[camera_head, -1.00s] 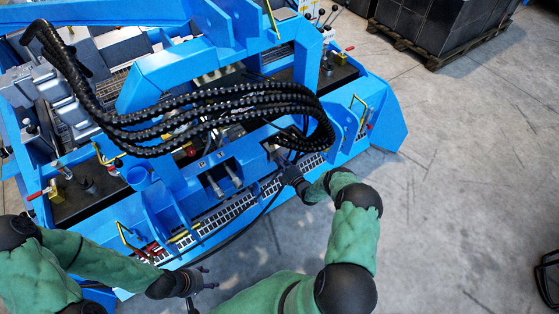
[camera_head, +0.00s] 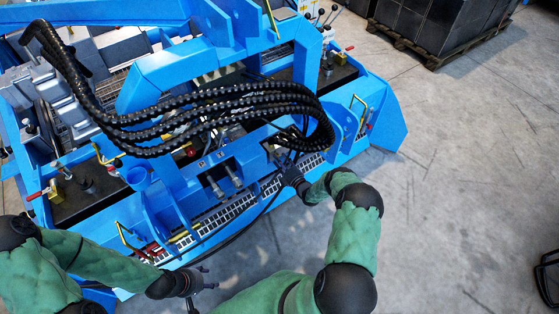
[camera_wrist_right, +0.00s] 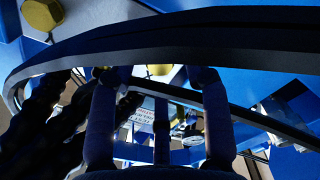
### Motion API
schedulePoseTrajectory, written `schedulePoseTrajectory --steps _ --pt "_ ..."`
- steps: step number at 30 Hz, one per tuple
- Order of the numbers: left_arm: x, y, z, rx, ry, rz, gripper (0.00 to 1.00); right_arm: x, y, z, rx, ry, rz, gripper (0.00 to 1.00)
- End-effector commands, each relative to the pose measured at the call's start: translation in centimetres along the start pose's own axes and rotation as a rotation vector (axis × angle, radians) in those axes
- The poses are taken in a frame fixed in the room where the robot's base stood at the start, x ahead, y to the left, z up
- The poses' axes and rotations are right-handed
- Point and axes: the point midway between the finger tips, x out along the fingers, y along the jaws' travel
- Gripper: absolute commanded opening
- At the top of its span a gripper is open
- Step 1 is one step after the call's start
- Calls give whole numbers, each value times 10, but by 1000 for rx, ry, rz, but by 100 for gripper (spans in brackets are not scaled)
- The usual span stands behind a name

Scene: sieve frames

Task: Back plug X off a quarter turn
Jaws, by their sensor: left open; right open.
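I cannot tell which part is plug X; no X marking is readable. My right gripper (camera_head: 284,164) reaches into the blue machine (camera_head: 383,122) below the bend of the black hoses (camera_head: 240,97). A yellow round cap (camera_wrist_right: 159,70) shows beyond the fingertips, and a second yellow cap (camera_wrist_right: 42,14) is at the upper left. A small printed label (camera_wrist_right: 146,113) shows between the fingers. My left gripper (camera_head: 205,279) is open and empty, near the machine's front edge.
A thick dark cable (camera_wrist_right: 240,50) arcs across the right wrist view close to the fingers. Two grey-ended connectors (camera_head: 237,177) sit in the machine's middle recess. Yellow handles (camera_head: 358,102) stick up along its edge.

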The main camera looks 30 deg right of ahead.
Motion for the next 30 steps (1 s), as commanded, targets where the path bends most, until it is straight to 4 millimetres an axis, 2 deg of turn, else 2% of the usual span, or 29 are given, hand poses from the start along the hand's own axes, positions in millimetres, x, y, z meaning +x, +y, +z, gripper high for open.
schedulePoseTrajectory --steps 5,12,18,24,30 --pt "0 0 0 0 0 0 54 -27 0 1 2 -4 -1 48" --pt "0 0 0 0 0 0 54 -75 1 1 1 -4 0 48" --pt "0 0 0 0 0 0 54 -103 0 1 1 -4 0 48" --pt "0 0 0 0 0 0 54 -115 0 0 -1 -1 1 48" --pt "0 0 0 0 0 0 54 -115 0 0 -1 -1 0 48"
